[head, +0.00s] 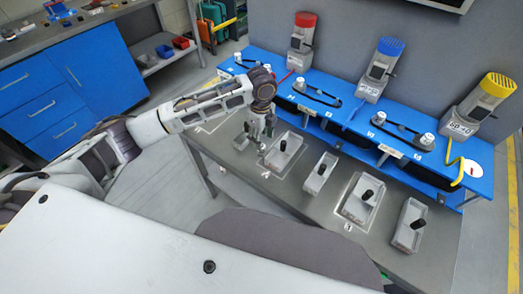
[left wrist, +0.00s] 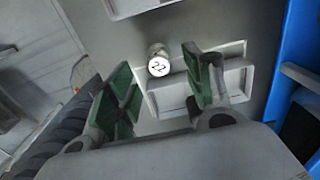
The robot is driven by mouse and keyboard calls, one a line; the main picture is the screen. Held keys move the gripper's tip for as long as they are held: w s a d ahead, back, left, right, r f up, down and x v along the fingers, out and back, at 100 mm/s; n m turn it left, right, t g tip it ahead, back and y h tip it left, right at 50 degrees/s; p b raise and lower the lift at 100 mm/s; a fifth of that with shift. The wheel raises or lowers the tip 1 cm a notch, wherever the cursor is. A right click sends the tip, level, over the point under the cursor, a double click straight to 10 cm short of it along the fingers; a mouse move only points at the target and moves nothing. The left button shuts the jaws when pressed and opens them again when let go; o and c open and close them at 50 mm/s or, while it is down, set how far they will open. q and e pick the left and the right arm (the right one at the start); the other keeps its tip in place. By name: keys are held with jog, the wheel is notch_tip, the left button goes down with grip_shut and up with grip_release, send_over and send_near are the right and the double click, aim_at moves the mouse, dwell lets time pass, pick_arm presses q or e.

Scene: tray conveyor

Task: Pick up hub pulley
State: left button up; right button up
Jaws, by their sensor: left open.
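A short, pale cylinder marked 22, which looks like the hub pulley (left wrist: 158,62), shows between and beyond my fingertips in the left wrist view. It is at the near side of a grey tray (left wrist: 242,78); whether it stands in the tray or beside it I cannot tell. My left gripper (left wrist: 158,76) is open, its green-padded fingers on either side of the cylinder, with no visible contact. In the head view my left gripper (head: 262,148) points down at the left end of the grey bench, hiding the cylinder. My right gripper is not in view.
Several grey trays with black pegs line the bench (head: 300,196), including one tray (head: 408,240) at the right. Behind them is a blue platform (head: 408,152) with belts and red, blue and yellow-topped units. Blue cabinets (head: 68,90) stand at the left.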

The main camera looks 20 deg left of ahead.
pick_arm(q)
jog(key=shift+f, duration=0.15)
jog(key=shift+s+d+f, duration=0.1)
jog(key=shift+f, duration=1.15)
jog(key=shift+s+d+f, duration=0.1)
jog(key=shift+f, duration=1.15)
jog(key=shift+a, duration=0.1)
jog(key=c, duration=1.1)
jog(key=shift+r, duration=0.1)
jog(key=shift+c, duration=0.2)
jog(key=shift+r, duration=4.95)
grip_shut()
jog(key=shift+p, duration=0.35)
